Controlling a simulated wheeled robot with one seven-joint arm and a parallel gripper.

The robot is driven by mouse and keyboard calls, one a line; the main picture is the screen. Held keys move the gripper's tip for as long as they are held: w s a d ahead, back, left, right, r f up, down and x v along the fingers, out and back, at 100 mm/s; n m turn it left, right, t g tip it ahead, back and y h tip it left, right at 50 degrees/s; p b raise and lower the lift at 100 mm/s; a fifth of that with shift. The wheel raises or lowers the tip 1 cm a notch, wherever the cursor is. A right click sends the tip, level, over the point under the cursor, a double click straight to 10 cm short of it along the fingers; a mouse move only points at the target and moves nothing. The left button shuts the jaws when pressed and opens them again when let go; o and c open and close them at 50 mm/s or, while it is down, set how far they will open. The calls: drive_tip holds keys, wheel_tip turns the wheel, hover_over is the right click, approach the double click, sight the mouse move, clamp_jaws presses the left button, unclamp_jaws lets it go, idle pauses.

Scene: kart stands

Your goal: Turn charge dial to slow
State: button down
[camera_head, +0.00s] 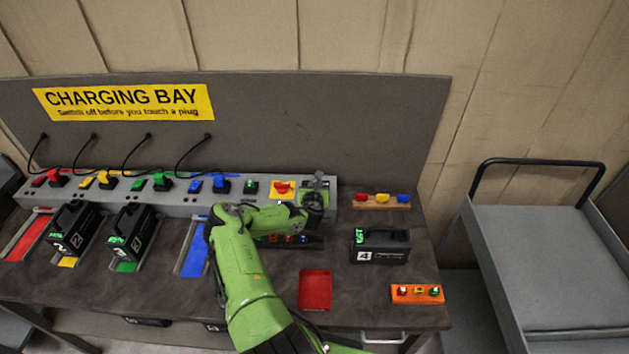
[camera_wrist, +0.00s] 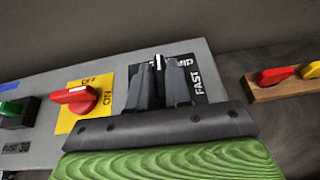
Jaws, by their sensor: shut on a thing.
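The charge dial (camera_wrist: 158,63) is a dark knob with a white pointer mark on a black label plate (camera_wrist: 198,72). The plate reads FAST on its right and part of MID at the top; its left part is hidden behind my fingers. The pointer stands roughly upright in the wrist view, left of the MID lettering. My gripper (camera_wrist: 160,84) is shut on the knob, one finger on each side. In the head view my gripper (camera_head: 315,200) is at the right end of the grey charger panel (camera_head: 150,200), and it mostly covers the dial.
A red ON/OFF switch on a yellow plate (camera_wrist: 62,118) sits just left of the dial. A wooden block with coloured plugs (camera_head: 382,201) is to the right. Battery 4 (camera_head: 381,246), a red tray (camera_head: 315,290) and an orange block (camera_head: 417,293) lie on the bench.

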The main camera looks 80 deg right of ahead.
drive_tip(key=shift+n+t, duration=0.3)
drive_tip(key=shift+r, duration=0.1)
drive_tip(key=c, duration=1.1)
unclamp_jaws()
drive_tip(key=shift+c, duration=0.2)
drive_tip(key=b+v, duration=0.3)
drive_tip(key=v, duration=1.2)
drive_tip(key=shift+a, duration=0.3)
drive_tip(key=shift+s+r, duration=0.1)
drive_tip(key=shift+r, duration=0.05)
